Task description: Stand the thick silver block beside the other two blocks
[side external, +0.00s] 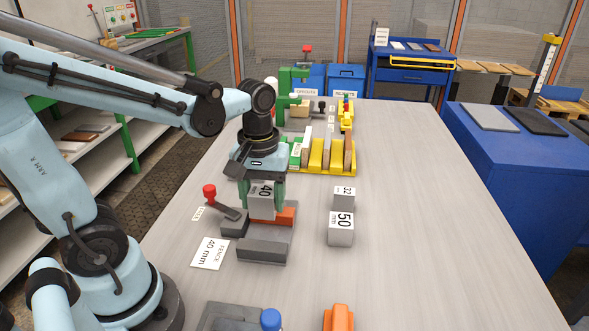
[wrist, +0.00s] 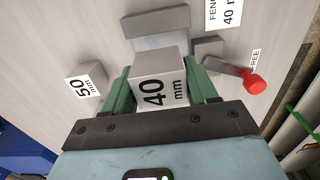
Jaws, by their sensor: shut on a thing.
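My gripper (side external: 262,204) has its green fingers shut on the silver block marked 40 mm (side external: 264,208). In the wrist view the same block (wrist: 160,82) sits between both fingers (wrist: 161,92), label towards the camera. It is upright at the grey fence fixture (side external: 262,251); I cannot tell whether its base touches anything. The other two silver blocks, marked 50 (side external: 341,231) and 32 (side external: 344,198), stand apart on the table to the right, 32 behind 50. The 50 block also shows in the wrist view (wrist: 84,80); the 32 block does not.
A red-knobbed lever (side external: 210,192) and a "FENCE 40 mm" card (side external: 210,254) are left of the fixture. A yellow rack (side external: 318,156) stands behind. The table (side external: 430,230) right of the two blocks is clear.

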